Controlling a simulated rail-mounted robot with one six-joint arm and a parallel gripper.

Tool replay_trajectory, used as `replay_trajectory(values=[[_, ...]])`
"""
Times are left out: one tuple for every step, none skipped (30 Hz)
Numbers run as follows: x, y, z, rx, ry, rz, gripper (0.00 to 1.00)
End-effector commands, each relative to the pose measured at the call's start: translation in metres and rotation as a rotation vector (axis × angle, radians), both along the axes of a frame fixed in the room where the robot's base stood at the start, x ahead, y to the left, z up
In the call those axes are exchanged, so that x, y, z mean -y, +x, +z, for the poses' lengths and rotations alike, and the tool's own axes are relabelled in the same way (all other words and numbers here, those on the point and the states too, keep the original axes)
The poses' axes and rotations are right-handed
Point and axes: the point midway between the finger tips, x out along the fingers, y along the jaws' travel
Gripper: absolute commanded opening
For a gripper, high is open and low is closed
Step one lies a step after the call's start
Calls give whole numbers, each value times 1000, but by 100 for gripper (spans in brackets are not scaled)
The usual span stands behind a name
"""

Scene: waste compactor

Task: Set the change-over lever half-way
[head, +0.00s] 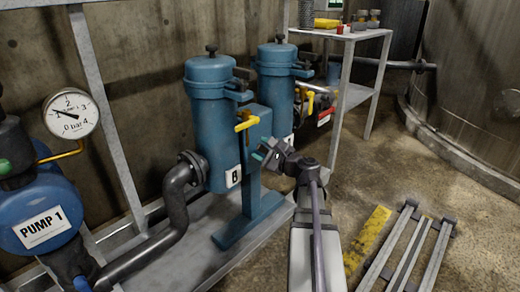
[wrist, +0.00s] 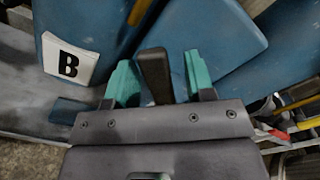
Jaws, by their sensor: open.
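A dark lever handle (wrist: 155,75) stands between the two teal fingers of my gripper (head: 262,151) in the wrist view. My gripper is open, with a gap on each side of the handle, wider on the right. A yellow bar (wrist: 139,12) shows just above the handle in the wrist view; whether they join cannot be told. In the head view a yellow lever (head: 247,122) sticks out from the blue post beside filter B (head: 213,130), just above and left of my gripper. The dark handle is not clearly seen in the head view.
A second blue filter housing (head: 275,85) stands behind. A bent grey pipe (head: 172,215) and Pump 1 (head: 40,210) are at left. A shelf table (head: 345,36) holds small items at the back. A metal frame (head: 405,250) lies on the floor at right.

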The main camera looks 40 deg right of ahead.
Motion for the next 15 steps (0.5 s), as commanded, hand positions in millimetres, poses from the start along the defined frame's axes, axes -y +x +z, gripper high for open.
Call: replay_trajectory(values=[[0,6,0,0,0,0,49],[-1,8,0,0,0,0,49],[-1,10,0,-1,0,-1,49],[-2,11,0,-1,0,-1,49],[-2,12,0,-1,-1,-1,49],[-2,12,0,-1,-1,-1,49],[-2,12,0,-1,-1,-1,49],[-2,12,0,-1,-1,-1,49],[-2,11,0,-1,-1,-1,49],[-2,11,0,-1,-1,-1,49],[-2,11,0,-1,-1,-1,47],[-2,11,0,-1,-1,-1,43],[-2,11,0,-1,-1,-1,40],[-2,11,0,-1,-1,-1,37],[-2,11,0,-1,-1,-1,34]])
